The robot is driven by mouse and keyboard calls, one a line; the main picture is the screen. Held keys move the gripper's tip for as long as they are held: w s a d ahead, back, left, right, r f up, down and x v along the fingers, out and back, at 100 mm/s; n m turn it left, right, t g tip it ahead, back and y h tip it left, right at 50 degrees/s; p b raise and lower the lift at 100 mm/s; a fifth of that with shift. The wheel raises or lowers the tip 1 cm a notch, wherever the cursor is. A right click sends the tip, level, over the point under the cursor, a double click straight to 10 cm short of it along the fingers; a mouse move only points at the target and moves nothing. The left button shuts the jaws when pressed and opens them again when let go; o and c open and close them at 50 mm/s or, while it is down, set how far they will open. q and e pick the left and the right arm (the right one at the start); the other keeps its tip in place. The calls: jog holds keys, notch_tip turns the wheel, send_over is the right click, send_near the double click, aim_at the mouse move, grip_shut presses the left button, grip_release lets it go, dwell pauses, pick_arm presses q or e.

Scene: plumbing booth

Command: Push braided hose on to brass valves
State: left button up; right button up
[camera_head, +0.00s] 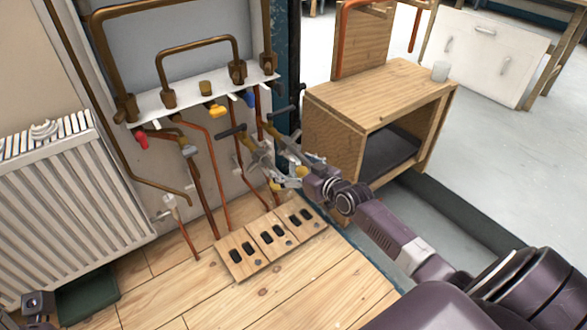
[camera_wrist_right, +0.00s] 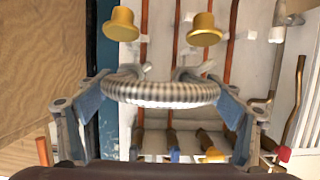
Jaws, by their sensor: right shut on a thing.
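In the right wrist view a grey braided hose (camera_wrist_right: 160,93) is curved and spans between the two blue-padded fingers of my right gripper (camera_wrist_right: 163,97). The gripper is shut on it. Two brass valves (camera_wrist_right: 121,24) (camera_wrist_right: 205,29) show above the hose in that view, with a visible space between them and the hose's middle. Whether the hose ends touch any fitting cannot be told. In the head view my right gripper (camera_head: 280,165) is in front of the copper pipes at the wall, and the hose is too small to make out there. My left gripper is not clearly in view.
Copper pipes run down behind the gripper from a white shelf (camera_head: 205,95). A wooden board with black slots (camera_head: 270,240) lies on the floor below. A wooden cabinet (camera_head: 380,95) stands close on the right, a white radiator (camera_head: 65,205) on the left.

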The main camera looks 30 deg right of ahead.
jog(key=o, duration=1.3)
